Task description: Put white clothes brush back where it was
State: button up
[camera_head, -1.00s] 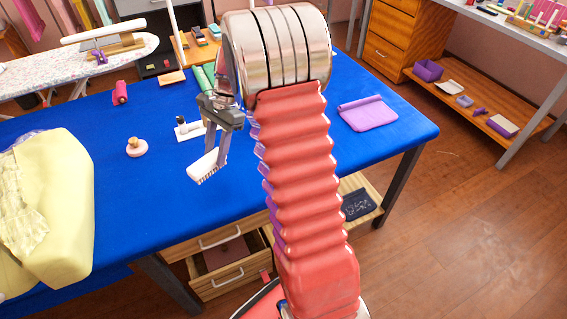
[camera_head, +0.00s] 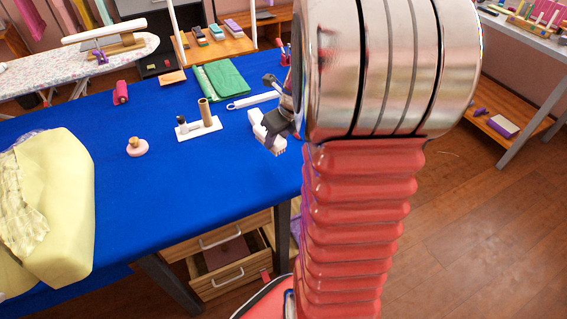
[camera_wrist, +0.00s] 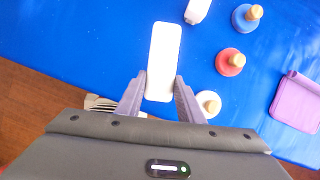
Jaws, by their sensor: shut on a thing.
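The white clothes brush (camera_head: 266,132) is held by my gripper (camera_head: 283,126) above the right part of the blue table (camera_head: 190,165). In the wrist view the brush's long white back (camera_wrist: 164,50) lies between the two grey fingers of my gripper (camera_wrist: 159,84), which are shut on it. The brush appears tilted in the head view, and my arm hides part of the gripper there.
A wooden stand (camera_head: 232,47) at the back holds several brushes. A white stand with a brown tube (camera_head: 204,112), a green cloth (camera_head: 222,77) and a pink-based stamp (camera_head: 137,147) are on the table. The wrist view shows blue (camera_wrist: 246,18) and red (camera_wrist: 230,62) knobbed discs and purple cloth (camera_wrist: 296,101).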

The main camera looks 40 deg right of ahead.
jog(key=shift+s+d+r+m+h, duration=0.2)
jog(key=shift+s+d+m+h, duration=0.3)
jog(key=shift+s+d+m, duration=0.65)
jog(key=shift+w+a, duration=0.15)
jog(key=shift+a, duration=0.1)
jog(key=shift+f, duration=3.15)
jog(key=shift+f, duration=1.9)
jog(key=o, duration=1.1)
